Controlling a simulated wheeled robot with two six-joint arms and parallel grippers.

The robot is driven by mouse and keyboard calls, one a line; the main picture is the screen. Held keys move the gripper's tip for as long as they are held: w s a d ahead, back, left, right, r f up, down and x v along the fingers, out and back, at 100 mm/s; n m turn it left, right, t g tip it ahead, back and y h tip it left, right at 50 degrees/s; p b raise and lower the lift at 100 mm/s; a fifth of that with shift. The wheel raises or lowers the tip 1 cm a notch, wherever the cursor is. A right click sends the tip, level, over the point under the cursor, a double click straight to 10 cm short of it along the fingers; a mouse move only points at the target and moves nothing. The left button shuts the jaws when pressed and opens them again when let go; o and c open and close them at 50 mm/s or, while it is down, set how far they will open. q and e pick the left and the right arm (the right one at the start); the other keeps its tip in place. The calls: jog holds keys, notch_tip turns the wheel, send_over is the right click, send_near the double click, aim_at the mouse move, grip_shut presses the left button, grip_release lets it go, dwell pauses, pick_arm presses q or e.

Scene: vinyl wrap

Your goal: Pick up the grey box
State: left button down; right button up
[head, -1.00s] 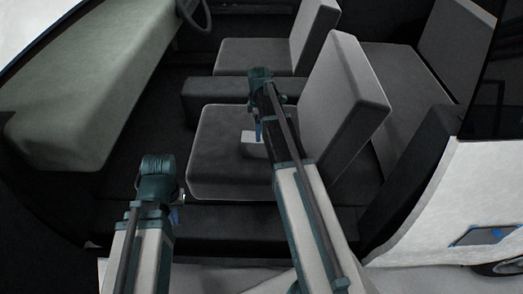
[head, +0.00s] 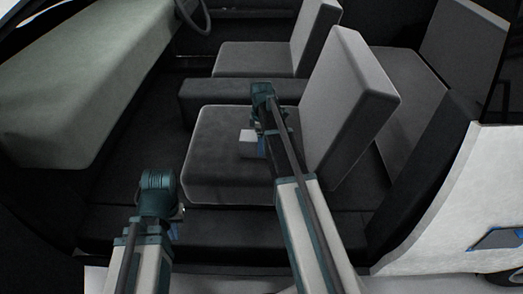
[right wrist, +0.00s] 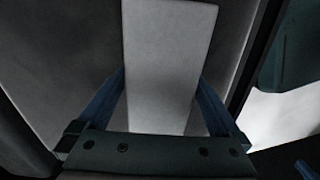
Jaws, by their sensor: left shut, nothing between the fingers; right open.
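A small light grey box (head: 248,143) sits on the dark grey front seat cushion (head: 212,165), close to the backrest. My right gripper (head: 262,147) is down at the box's right side in the head view, partly hidden by its own arm. In the right wrist view the box (right wrist: 166,60) lies between the two blue fingers of the open right gripper (right wrist: 160,105). I cannot tell whether the fingers touch it. My left gripper (head: 175,231) is shut and empty at the lower left, well away from the box, near the door sill.
The seat backrest (head: 350,95) rises just right of my right arm. A dark console (head: 225,98) and a second seat (head: 255,59) lie behind. The dashboard (head: 85,85) and steering wheel (head: 193,14) are at the left. The white car body (head: 440,230) stands at the right.

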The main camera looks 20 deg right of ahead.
jog(key=shift+f, duration=0.6)
jog(key=shift+r, duration=0.1)
grip_shut()
